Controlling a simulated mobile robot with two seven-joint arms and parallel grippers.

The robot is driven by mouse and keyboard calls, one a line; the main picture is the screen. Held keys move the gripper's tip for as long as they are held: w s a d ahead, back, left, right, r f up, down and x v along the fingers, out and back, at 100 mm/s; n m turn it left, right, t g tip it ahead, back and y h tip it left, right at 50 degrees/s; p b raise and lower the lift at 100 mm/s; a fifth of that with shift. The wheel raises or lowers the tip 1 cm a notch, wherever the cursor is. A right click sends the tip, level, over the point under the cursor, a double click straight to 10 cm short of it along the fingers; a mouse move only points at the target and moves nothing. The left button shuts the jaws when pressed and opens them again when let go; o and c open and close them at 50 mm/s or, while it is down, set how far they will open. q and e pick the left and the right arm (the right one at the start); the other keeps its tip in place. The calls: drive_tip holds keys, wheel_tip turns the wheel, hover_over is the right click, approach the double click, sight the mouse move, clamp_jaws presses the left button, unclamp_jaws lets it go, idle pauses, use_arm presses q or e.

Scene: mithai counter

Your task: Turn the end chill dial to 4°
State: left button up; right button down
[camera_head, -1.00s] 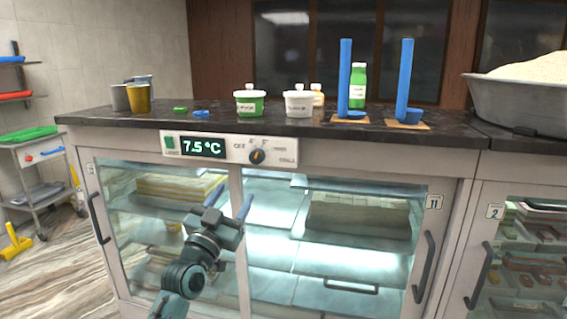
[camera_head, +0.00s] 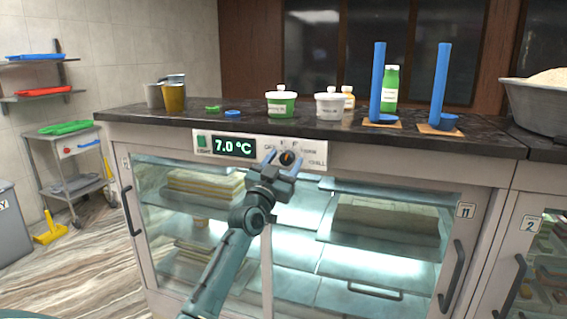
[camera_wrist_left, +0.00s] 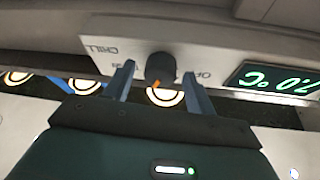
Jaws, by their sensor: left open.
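The chill dial (camera_head: 287,158) is a dark round knob with an orange pointer, on the white control panel (camera_head: 318,155) of the glass counter. The green display (camera_head: 234,147) beside it reads 7.0 °C. My left gripper (camera_head: 284,160) is open in front of the dial, and its fingers partly cover the panel's markings. In the left wrist view the dial (camera_wrist_left: 160,68) sits between the two open fingers (camera_wrist_left: 160,85), with a gap on each side. The word CHILL shows on the panel there. My right gripper is not in view.
Door handles (camera_head: 451,290) stick out from the glass front. The space before the counter is free.

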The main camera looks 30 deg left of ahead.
use_arm(q)
drive_tip(key=shift+c, duration=0.2)
drive_tip(key=c, duration=1)
drive_tip(key=shift+o, duration=0.2)
